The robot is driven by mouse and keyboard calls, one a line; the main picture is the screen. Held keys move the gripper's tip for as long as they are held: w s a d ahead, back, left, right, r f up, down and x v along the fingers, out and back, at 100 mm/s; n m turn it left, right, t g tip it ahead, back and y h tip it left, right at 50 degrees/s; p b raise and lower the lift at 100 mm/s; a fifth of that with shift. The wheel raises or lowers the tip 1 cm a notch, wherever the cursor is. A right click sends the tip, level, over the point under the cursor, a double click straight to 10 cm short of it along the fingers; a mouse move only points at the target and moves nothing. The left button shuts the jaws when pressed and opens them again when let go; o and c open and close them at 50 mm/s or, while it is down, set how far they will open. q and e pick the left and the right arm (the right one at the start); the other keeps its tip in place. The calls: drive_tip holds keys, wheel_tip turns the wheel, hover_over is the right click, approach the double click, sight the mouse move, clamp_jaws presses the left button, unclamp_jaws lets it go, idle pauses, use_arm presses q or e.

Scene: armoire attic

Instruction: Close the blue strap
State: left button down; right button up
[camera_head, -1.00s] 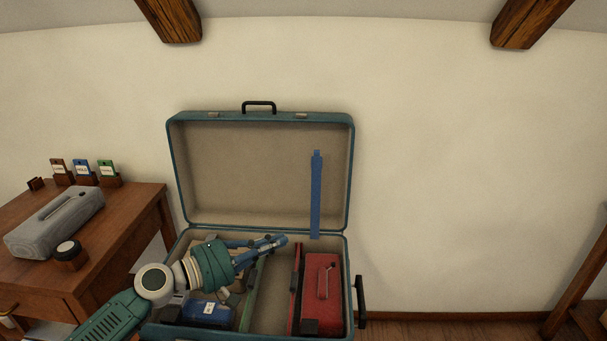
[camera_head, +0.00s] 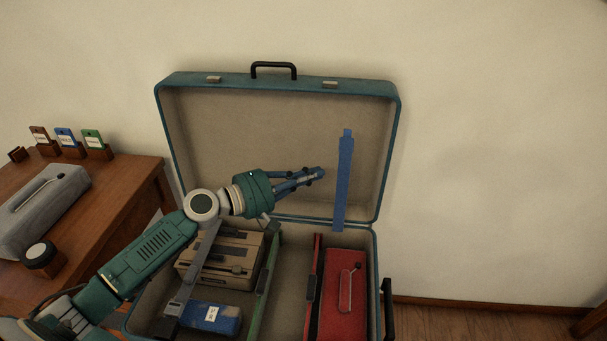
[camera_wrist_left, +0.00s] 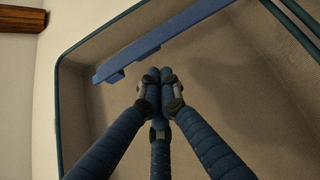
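The blue strap (camera_head: 344,185) stands upright at the right part of the open suitcase (camera_head: 387,160), in front of the lid's lining. It also shows in the left wrist view (camera_wrist_left: 150,45), running diagonally just beyond the fingertips. My left gripper (camera_head: 320,173) is to the left of the strap's upper half in the head view, pointing right, with a small gap in the picture. Its fingers come together at the tips in the wrist view (camera_wrist_left: 159,76) and hold nothing. I cannot tell the exact depth between tips and strap. My right gripper is not in view.
The suitcase base holds a beige box (camera_head: 222,262), a blue item (camera_head: 214,318) and a red box (camera_head: 347,300). A green strip (camera_head: 266,270) and a red strip (camera_head: 314,285) run front to back. A wooden table (camera_head: 120,200) stands left; the wall is right.

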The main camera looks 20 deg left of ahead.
sight(342, 188)
use_arm(q)
drive_tip(key=x, duration=0.5)
drive_tip(key=shift+w+f, duration=0.15)
drive_tip(key=shift+w, duration=0.05)
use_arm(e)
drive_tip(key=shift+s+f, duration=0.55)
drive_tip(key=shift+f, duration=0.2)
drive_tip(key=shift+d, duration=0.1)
